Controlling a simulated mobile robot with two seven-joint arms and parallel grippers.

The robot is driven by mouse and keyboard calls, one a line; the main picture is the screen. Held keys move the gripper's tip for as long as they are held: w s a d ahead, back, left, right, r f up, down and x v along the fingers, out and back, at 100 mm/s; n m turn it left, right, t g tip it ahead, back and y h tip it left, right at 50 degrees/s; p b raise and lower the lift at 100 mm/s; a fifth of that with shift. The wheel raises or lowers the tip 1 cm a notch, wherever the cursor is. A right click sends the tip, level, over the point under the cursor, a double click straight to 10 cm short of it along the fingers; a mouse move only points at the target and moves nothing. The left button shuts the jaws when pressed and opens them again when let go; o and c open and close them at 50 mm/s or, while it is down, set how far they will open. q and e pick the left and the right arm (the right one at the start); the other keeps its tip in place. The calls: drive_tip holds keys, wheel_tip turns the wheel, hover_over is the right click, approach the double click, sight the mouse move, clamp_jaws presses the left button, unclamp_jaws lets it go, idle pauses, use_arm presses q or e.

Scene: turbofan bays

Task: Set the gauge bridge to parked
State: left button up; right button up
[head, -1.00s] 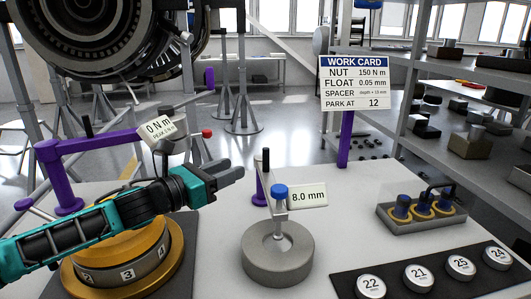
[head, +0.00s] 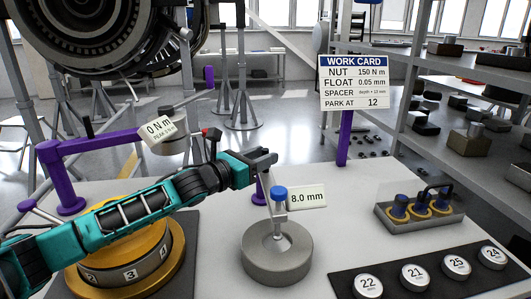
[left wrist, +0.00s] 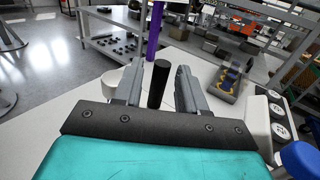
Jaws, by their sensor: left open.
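The gauge bridge (head: 279,218) stands upright on a round grey base (head: 278,258), with a blue knob (head: 279,194) and a tag (head: 307,197) reading 8.0 mm. My left gripper (head: 266,157) is open at the top of the bridge, just behind the blue knob. In the left wrist view, a black upright handle (left wrist: 159,82) shows between the two open fingers, with gaps on both sides. The blue knob also shows at the right edge of that view (left wrist: 300,158). In the head view my gripper hides the handle. My right gripper is not in view.
A work card (head: 354,83) reads PARK AT 12. A purple arm (head: 95,147) with a 0 N m tag stands over a gold ring (head: 170,272) at left. Numbered pucks (head: 414,276) and a tray of blue-topped plugs (head: 418,217) lie at right.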

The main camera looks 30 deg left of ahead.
use_arm(q)
drive_tip(key=shift+w+d, duration=0.25)
drive_tip(key=shift+w, duration=0.45)
clamp_jaws()
